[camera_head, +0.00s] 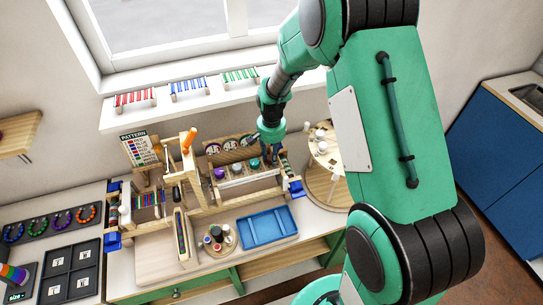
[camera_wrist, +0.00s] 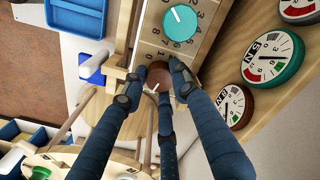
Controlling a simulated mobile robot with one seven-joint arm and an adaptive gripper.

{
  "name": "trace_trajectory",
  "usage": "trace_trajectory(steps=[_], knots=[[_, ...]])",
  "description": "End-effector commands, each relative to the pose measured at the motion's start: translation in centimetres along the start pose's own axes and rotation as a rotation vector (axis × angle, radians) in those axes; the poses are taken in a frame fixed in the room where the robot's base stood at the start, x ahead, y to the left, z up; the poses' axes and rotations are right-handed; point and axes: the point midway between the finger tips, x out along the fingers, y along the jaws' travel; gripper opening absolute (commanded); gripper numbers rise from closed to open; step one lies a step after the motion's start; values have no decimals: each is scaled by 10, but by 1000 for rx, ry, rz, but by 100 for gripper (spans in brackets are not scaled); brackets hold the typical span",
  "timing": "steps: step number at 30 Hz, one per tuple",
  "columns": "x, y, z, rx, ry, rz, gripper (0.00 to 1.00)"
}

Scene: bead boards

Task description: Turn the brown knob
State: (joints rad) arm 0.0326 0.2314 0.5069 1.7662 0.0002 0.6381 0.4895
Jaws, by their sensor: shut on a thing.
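The brown knob (camera_wrist: 159,74) sits on a light wooden panel (camera_wrist: 148,52) with printed numbers, in the middle of the wrist view. The dark blue fingers of my gripper (camera_wrist: 155,82) reach down around it and are shut on it, covering part of it. A small white pointer mark shows near its lower edge. In the head view my gripper (camera_head: 270,155) is at the right end of the knob panel, and the brown knob is hidden there. The teal knob (camera_wrist: 180,22) is beside it on the same panel, apart from the fingers.
Round dial gauges (camera_wrist: 272,57) stand on a wooden board close to my fingers. A purple knob (camera_head: 219,173) is farther left on the panel. A blue tray (camera_head: 267,228) lies in front, a round wooden stand (camera_head: 322,185) to the right, and a bead frame (camera_head: 182,165) to the left.

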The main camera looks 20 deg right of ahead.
Motion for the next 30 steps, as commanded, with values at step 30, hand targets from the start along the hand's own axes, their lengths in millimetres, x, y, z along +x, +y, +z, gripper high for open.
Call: trace_trajectory(steps=[30], knots=[[-1,-1,-2,-539,4,-1,2]])
